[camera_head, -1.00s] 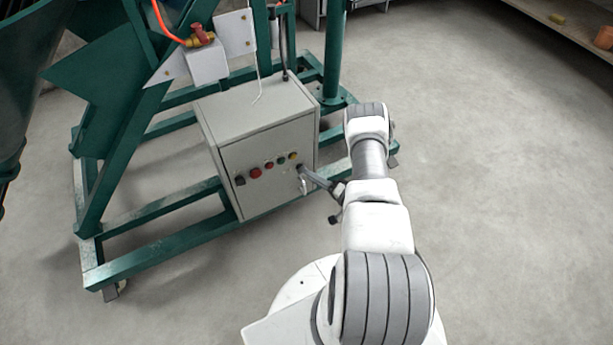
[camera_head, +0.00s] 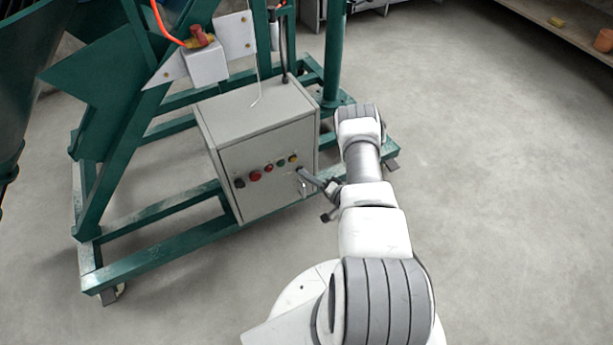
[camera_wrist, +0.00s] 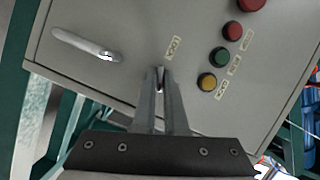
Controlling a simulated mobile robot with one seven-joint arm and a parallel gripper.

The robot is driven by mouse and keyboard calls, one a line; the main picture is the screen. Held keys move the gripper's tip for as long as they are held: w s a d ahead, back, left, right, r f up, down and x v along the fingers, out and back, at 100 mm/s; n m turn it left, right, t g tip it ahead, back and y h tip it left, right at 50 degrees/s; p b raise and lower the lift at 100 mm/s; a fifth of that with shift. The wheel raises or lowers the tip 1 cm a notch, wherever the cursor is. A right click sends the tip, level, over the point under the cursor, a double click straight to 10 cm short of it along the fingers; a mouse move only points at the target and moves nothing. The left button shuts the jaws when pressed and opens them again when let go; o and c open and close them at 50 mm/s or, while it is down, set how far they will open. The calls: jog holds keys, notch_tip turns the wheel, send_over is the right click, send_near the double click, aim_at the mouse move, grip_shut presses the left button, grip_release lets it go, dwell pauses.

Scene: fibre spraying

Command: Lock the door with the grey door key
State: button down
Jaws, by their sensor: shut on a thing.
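The door is the front panel of a grey control box (camera_head: 250,184), and it looks closed. My gripper (camera_head: 304,172) reaches this panel near its right edge. In the wrist view my gripper (camera_wrist: 161,80) has its fingers close together at the door face, beside a small label marked LOCK (camera_wrist: 173,47). The grey key is mostly hidden between the fingertips; only a small bit of metal (camera_wrist: 160,74) shows there. I cannot see how deep the key sits in the lock. A silver door handle (camera_wrist: 85,44) is to the left of the fingers in the wrist view.
Red, green and yellow buttons (camera_wrist: 233,31) sit on the panel to the right of the fingers. A green steel frame (camera_head: 165,222) surrounds the box. Open concrete floor (camera_head: 480,200) lies to the right. A shelf (camera_head: 560,30) stands at the top right.

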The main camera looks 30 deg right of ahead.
jog(key=shift+r+n+p, duration=0.15)
jog(key=shift+n+p, duration=0.15)
jog(key=shift+a+n+g+h+p, duration=0.2)
jog(key=shift+n+g+h+p, duration=0.2)
jog(key=shift+n+h+p, duration=1.45)
jog(key=shift+a+n+g+h+p, duration=0.15)
jog(key=shift+n+g+h+p, duration=0.7)
jog(key=shift+n, duration=1.9)
jog(key=shift+t+h, duration=0.3)
jog(key=shift+t, duration=0.25)
jog(key=c, duration=1)
grip_release()
jog(key=shift+o, duration=0.2)
jog(key=shift+s+r, duration=0.15)
jog(key=shift+s, duration=0.05)
